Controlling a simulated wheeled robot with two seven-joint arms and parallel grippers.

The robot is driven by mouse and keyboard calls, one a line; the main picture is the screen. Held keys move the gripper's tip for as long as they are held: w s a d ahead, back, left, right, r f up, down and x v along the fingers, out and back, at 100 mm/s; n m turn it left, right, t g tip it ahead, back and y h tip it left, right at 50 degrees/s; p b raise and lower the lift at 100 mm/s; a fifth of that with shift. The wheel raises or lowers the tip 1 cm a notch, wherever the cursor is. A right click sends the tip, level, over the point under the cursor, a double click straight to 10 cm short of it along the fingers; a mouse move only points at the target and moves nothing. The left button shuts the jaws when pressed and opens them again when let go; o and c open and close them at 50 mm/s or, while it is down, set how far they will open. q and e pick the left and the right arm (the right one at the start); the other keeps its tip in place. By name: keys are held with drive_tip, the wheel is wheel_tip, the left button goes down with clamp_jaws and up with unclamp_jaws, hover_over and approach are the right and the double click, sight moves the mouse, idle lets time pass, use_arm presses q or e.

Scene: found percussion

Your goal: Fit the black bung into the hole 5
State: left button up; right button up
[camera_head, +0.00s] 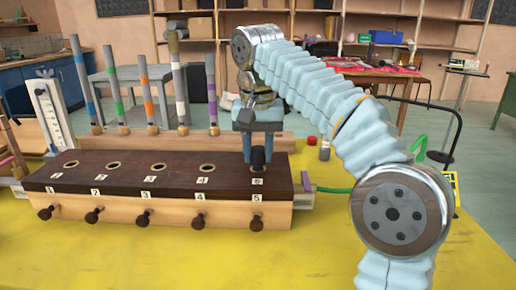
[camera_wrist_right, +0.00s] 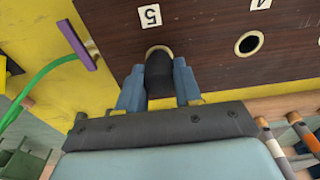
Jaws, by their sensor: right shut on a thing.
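The black bung (camera_head: 258,158) is upright between the blue fingers of my right gripper (camera_head: 259,150), which is shut on it. It stands over hole 5 at the right end of the dark box top (camera_head: 130,174). In the right wrist view the bung (camera_wrist_right: 159,74) is between the two fingertips (camera_wrist_right: 158,84). A pale part of the rim of hole 5 (camera_wrist_right: 158,49) shows just past the bung's lower end. The bung hides most of the hole, and I cannot tell whether its tip is inside. My left gripper is not in view.
Hole 4 (camera_head: 207,167) and the other numbered holes to its left are open. Wooden knobs (camera_head: 199,221) line the box front. Banded tubes (camera_head: 180,85) stand behind the box. A green hose (camera_head: 335,190) runs at right. The yellow tabletop (camera_head: 150,260) is clear in front.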

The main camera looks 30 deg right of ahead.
sight(258, 149)
drive_tip(key=shift+f+b, duration=0.4)
drive_tip(key=shift+f, duration=0.3)
drive_tip(key=o, duration=1.1)
drive_tip(key=shift+r, duration=0.3)
drive_tip(key=r+p, duration=0.1)
drive_tip(key=r, duration=0.1)
drive_tip(key=r+p, duration=0.1)
drive_tip(key=r, duration=0.1)
drive_tip(key=r+p, duration=0.1)
drive_tip(key=r, duration=0.2)
drive_tip(key=shift+s+a, duration=0.25)
drive_tip(key=shift+s, duration=0.1)
